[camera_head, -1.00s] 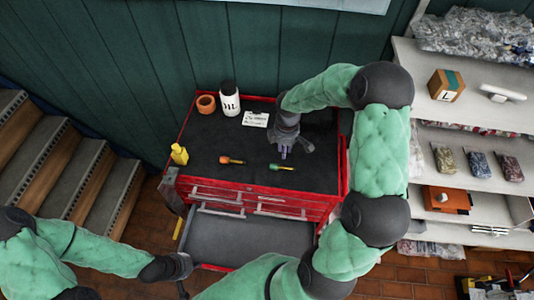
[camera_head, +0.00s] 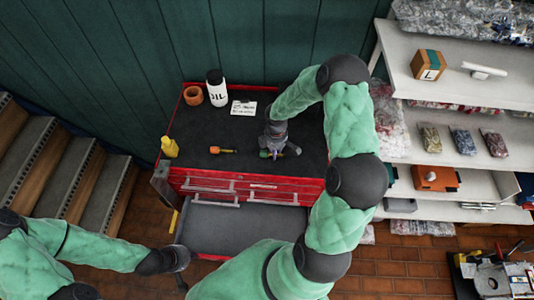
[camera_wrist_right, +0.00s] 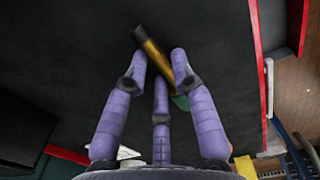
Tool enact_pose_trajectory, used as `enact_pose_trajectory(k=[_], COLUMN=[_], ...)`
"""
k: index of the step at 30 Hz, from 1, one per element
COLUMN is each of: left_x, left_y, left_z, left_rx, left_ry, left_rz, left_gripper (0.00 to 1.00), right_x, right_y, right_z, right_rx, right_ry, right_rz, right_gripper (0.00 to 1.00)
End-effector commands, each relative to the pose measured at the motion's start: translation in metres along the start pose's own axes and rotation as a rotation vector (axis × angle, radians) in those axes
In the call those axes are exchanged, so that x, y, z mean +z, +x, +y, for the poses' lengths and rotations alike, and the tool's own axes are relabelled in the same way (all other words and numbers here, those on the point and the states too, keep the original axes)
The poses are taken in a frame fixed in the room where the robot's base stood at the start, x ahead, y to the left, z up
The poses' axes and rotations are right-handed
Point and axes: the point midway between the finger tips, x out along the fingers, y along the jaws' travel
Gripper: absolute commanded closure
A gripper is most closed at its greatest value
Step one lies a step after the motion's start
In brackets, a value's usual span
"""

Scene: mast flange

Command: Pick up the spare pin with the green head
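The spare pin with the green head (camera_head: 264,154) lies on the dark top of the red tool cabinet (camera_head: 309,189), partly hidden by my right gripper. In the right wrist view its brass shaft (camera_wrist_right: 154,52) runs between the fingers, with a dark tip at the upper end and the green head partly behind a finger. My right gripper (camera_head: 273,150) is over the pin; in the right wrist view its fingers (camera_wrist_right: 160,60) are spread, not closed on the shaft. My left gripper (camera_head: 180,270) is low, beside the open drawer, too small to read.
A pin with an orange head (camera_head: 215,150) lies left of the green one. A yellow bottle (camera_head: 169,147), an orange pot (camera_head: 193,96), a white bottle (camera_head: 217,92) and a label card (camera_head: 243,108) stand around the cabinet top. The drawer (camera_head: 232,228) is open. Shelves are at right.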

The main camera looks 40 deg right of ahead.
Motion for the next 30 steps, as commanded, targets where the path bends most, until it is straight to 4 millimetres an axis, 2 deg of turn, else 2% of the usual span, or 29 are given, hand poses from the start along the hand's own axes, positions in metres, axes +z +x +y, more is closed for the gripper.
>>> enact_pose_trajectory(k=[6, 9, 23, 26, 30], left_x=[0.0, 0.0, 0.0, 0.0, 0.0], left_y=[0.0, 0.0, 0.001, 0.002, 0.005], left_z=[0.0, 0.0, 0.0, -0.001, -0.002], left_rx=[0.0, 0.0, 0.0, 0.0, 0.0], left_ry=[0.0, 0.0, 0.0, 0.0, 0.0], left_rz=[0.0, 0.0, 0.0, 0.0, 0.0], left_gripper=[1.0, 1.0, 1.0, 1.0, 1.0], right_x=[0.0, 0.0, 0.0, 0.0, -0.001], right_y=[0.001, 0.001, -0.004, -0.012, -0.035], right_z=[0.0, 0.0, 0.0, 0.0, 0.0], right_rx=[0.0, 0.0, 0.001, 0.001, 0.003], right_ry=[0.0, 0.0, -0.001, 0.0, -0.001], right_rz=[0.0, 0.0, 0.0, 0.0, 0.001], right_gripper=[0.74, 1.0, 1.0, 1.0, 1.0])
